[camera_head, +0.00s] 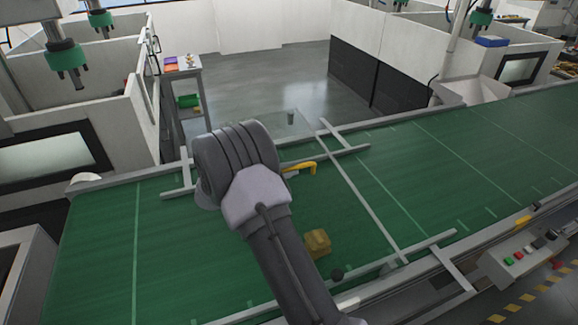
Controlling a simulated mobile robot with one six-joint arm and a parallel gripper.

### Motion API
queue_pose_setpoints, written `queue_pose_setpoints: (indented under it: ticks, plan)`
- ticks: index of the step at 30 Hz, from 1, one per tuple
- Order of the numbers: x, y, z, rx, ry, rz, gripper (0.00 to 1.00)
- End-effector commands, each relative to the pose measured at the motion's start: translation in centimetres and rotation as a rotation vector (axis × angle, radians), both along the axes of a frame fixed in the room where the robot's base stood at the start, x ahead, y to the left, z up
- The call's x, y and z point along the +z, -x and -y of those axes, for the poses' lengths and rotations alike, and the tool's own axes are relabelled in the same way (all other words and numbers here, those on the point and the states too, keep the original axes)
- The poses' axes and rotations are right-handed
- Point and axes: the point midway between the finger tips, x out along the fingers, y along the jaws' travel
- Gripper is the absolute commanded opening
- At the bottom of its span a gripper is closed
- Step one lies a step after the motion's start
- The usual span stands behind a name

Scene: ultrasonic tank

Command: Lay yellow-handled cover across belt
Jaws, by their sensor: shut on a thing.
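A grey-framed structure that looks like the cover lies over or just above the green belt (105,245). Its long grey bar (365,195) crosses the belt on the right, with shorter bars at its ends. A yellow handle-like piece (300,168) shows just right of my wrist. I cannot tell whether the frame touches the belt. My own arm reaches up from the bottom and its thick wrist hides the frame's middle. My gripper's fingers are hidden behind it, so its hold does not show.
A yellow-brown block (317,243) sits on the belt right of my arm. A control box with coloured buttons (518,256) stands at the near right edge. White-walled machines (70,90) stand beyond the belt on the left. Open grey floor (265,85) lies behind.

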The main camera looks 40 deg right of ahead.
Motion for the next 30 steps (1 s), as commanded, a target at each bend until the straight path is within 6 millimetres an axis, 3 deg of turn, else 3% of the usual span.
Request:
queue_pose_setpoints:
  ticks: [4,30]
  plan:
    - [-0.7,-0.1,0.0,0.000,0.003,0.002,0.00]
    - [-0.6,1.1,-0.6,-0.011,0.003,0.002,0.00]
